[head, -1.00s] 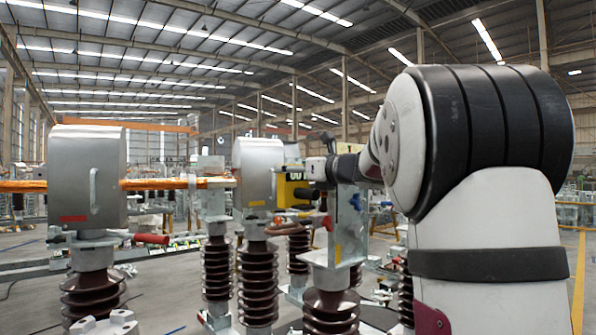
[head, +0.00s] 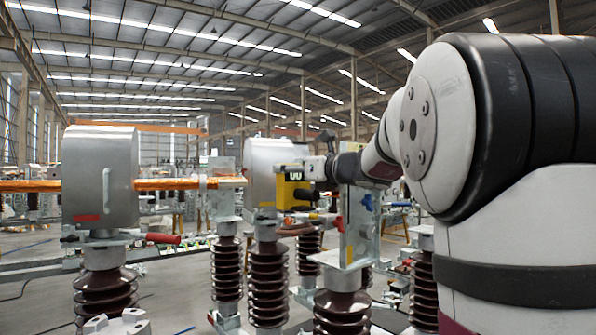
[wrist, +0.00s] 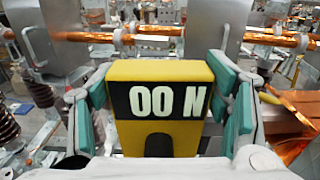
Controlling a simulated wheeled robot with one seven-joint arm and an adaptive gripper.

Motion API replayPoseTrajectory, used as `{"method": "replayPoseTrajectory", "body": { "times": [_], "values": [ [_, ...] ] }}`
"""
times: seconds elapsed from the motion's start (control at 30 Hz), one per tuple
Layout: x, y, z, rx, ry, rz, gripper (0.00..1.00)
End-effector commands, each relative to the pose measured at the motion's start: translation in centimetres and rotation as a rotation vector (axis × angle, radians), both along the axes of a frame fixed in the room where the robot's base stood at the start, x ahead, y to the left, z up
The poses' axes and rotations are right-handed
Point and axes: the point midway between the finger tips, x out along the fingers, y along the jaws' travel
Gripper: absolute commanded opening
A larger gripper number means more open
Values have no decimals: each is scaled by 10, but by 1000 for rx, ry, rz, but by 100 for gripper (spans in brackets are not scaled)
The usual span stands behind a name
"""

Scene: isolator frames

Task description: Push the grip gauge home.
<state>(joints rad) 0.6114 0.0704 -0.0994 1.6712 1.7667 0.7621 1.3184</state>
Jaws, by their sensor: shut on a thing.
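The grip gauge is a yellow box with a black display reading "00 N". It fills the middle of the wrist view (wrist: 160,70) and is small in the head view (head: 294,190). My gripper (wrist: 166,95) is shut on it, with a teal-padded finger against each side. In the head view my gripper (head: 316,170) reaches in from the right. The gauge appears there in front of the right part of the middle grey metal housing (head: 268,160). I cannot tell whether it touches anything beyond it; its far side is hidden.
A second grey housing (head: 100,178) stands at left on a brown ribbed insulator (head: 107,295). A copper-coloured bar (head: 190,183) runs between the housings. A metal bracket with a blue fitting (head: 355,225) stands close below my wrist, on another insulator (head: 342,310).

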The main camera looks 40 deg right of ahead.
Motion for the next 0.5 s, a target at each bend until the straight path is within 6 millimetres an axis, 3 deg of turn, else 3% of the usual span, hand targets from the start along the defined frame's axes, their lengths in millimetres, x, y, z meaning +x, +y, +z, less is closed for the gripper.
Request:
{"method": "replayPoseTrajectory", "body": {
  "times": [0.5],
  "values": [
    [-1,19,3,-3,-5,2,9]
  ]
}}
